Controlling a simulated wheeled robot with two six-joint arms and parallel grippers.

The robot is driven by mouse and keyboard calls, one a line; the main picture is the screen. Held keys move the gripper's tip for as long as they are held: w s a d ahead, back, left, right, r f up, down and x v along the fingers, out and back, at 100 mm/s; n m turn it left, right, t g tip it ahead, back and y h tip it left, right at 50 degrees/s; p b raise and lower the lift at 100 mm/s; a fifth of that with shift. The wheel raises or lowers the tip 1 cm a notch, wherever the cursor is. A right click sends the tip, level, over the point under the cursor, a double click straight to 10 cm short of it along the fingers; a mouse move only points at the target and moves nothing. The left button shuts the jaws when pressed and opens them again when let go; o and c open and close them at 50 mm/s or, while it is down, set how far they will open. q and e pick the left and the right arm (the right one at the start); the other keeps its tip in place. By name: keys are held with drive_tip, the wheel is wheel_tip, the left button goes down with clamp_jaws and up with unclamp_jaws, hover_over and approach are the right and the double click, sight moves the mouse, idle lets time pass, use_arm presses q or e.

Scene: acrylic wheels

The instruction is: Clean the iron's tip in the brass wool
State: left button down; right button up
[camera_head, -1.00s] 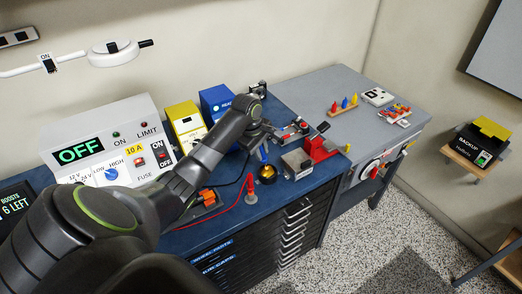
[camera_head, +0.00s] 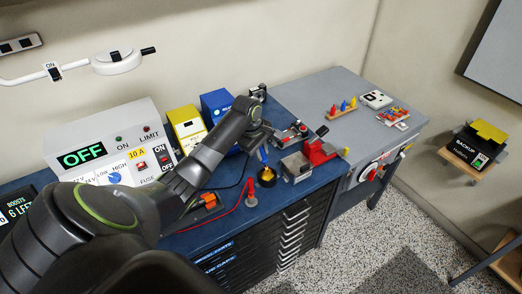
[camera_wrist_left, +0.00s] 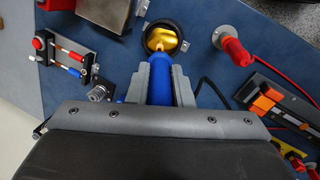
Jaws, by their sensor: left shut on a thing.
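My left gripper (camera_wrist_left: 159,82) is shut on the blue handle of the soldering iron (camera_wrist_left: 158,88), which also shows in the head view (camera_head: 262,155). The brass wool (camera_wrist_left: 163,38) is a gold mass in a dark round cup, also seen in the head view (camera_head: 267,175) on the blue bench top. The iron points down into the cup's opening, with its tip end over the gold wool. I cannot tell how deep the tip is or whether it touches. My right gripper is not in view.
A grey metal block (camera_head: 296,166) and a red vise (camera_head: 319,152) stand right of the cup. A red post with a red cable (camera_head: 250,192) is left of it. The power supply (camera_head: 107,152) reads OFF. An orange-and-black part (camera_head: 206,202) lies on the bench.

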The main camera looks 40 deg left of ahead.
use_arm(q)
drive_tip(key=shift+w+p+v, duration=0.15)
drive_tip(key=shift+p+v, duration=0.5)
drive_tip(key=shift+v, duration=0.05)
drive_tip(key=shift+w+p+v, duration=0.15)
drive_tip(key=shift+p+v, duration=0.5)
drive_tip(key=shift+v, duration=0.05)
drive_tip(key=shift+d+r, duration=0.1)
drive_tip(key=shift+r, duration=1.1)
